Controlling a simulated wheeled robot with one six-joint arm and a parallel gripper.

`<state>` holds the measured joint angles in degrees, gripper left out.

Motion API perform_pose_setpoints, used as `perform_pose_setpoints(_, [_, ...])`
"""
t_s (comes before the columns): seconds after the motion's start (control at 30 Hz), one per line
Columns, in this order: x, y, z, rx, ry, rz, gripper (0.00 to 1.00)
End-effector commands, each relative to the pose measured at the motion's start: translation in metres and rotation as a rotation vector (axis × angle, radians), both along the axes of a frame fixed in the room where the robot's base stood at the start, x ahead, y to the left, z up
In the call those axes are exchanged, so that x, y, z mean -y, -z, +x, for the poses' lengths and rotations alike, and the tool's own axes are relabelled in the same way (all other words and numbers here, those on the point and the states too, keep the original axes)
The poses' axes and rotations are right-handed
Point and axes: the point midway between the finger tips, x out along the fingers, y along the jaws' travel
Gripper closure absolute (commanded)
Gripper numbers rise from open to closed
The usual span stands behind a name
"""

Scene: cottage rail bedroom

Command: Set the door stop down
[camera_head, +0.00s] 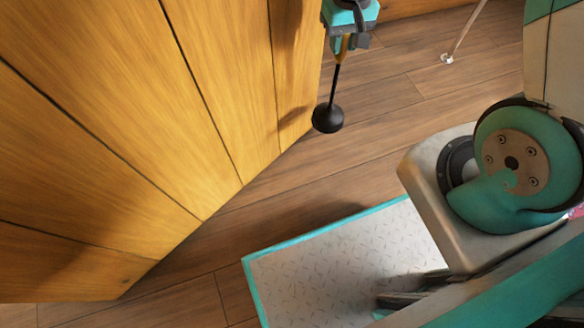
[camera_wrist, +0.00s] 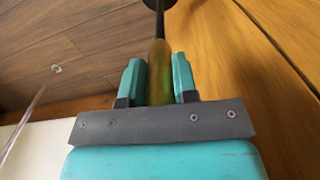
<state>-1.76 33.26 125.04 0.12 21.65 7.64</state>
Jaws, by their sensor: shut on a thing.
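The door stop has a black rounded foot (camera_head: 327,119), a thin dark rod and an olive-brown handle (camera_wrist: 158,68). My gripper (camera_head: 343,42) is shut on the handle, with one teal finger on each side of it in the wrist view (camera_wrist: 157,82). The door stop hangs foot-down, slightly tilted in the head view, beside the free edge of the wooden door. I cannot tell whether its foot touches the floor. In the wrist view only the edge of the foot shows at the top.
The plank door (camera_head: 130,120) fills the left and stands close to the door stop. The brown wood floor (camera_head: 370,110) is clear around the foot. A thin pale rod with a small metallic end (camera_head: 447,59) stands to the right; it also shows in the wrist view (camera_wrist: 56,69).

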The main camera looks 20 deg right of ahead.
Motion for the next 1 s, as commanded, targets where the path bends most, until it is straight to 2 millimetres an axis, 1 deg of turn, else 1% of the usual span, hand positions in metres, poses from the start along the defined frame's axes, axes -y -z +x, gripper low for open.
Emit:
perform_pose_setpoints(0.1, [-0.020, 0.007, 0.000, 0.004, 0.111, 0.001, 1.00])
perform_pose_setpoints(0.3, [-0.055, 0.013, -0.006, 0.005, 0.343, 0.003, 1.00])
perform_pose_setpoints(0.4, [-0.069, 0.015, -0.009, 0.003, 0.440, 0.003, 1.00])
perform_pose_setpoints(0.5, [-0.079, 0.015, -0.012, 0.003, 0.512, 0.003, 1.00])
perform_pose_setpoints(0.63, [-0.085, 0.014, -0.014, 0.003, 0.564, 0.003, 1.00])
perform_pose_setpoints(0.77, [-0.086, 0.015, -0.015, 0.002, 0.579, 0.003, 1.00])
perform_pose_setpoints(0.87, [-0.086, 0.026, -0.015, 0.001, 0.578, 0.002, 1.00])
perform_pose_setpoints(0.97, [-0.086, 0.047, -0.015, -0.001, 0.578, 0.002, 1.00])
perform_pose_setpoints(1.0, [-0.086, 0.056, -0.015, -0.001, 0.577, 0.002, 1.00])
